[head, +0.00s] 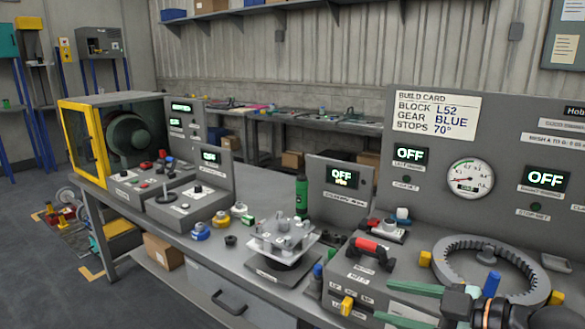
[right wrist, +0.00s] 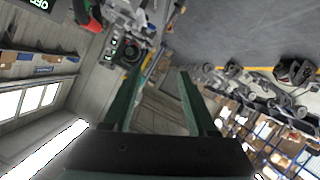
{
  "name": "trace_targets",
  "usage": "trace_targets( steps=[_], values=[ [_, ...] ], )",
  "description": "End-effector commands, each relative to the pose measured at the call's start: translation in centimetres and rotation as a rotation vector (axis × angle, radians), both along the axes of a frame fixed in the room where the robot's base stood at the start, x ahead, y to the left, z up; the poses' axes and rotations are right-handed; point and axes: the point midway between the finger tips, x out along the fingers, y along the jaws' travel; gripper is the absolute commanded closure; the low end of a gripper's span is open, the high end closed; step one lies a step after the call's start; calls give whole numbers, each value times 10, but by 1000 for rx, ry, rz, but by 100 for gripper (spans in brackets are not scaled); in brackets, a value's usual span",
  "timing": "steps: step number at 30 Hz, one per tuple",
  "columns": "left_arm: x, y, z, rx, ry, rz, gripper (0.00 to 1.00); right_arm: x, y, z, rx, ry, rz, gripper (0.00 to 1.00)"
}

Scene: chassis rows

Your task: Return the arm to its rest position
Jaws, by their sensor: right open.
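My right gripper (head: 383,300) comes in at the lower right of the head view, with its two green fingers spread apart. In the right wrist view the same gripper (right wrist: 158,76) shows parted fingers with nothing between them. In the head view it is in front of the grey ring gear (head: 447,259) and the red-handled tool (head: 371,252); whether it touches the surface below cannot be told. The right wrist view is tilted and looks out across the room. My left gripper is not in view.
The grey workbench (head: 180,245) carries a fixture plate (head: 283,242), a green bottle (head: 301,196) and control boxes (head: 187,206). A yellow-framed machine (head: 82,140) stands at its far left end. An upright panel with a gauge (head: 470,179) rises behind the ring gear. Open floor lies left of the bench.

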Motion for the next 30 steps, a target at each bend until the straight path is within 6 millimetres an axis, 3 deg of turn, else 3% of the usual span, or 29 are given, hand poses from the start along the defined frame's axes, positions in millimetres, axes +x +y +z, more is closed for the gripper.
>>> trace_targets(
  steps=[8,14,17,21,24,27,30],
  values=[
    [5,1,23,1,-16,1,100,5,12,-62,129,102,-131,42],
    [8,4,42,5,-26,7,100,-14,13,-133,225,221,-311,42],
    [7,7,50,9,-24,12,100,-39,11,-176,257,300,-431,42],
    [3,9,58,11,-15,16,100,-90,6,-234,265,414,-602,42],
    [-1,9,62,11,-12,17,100,-129,3,-265,252,483,-701,42],
    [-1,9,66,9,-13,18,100,-160,2,-285,233,534,-769,42],
    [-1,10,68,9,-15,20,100,-179,1,-296,218,560,-806,42]
  ],
)
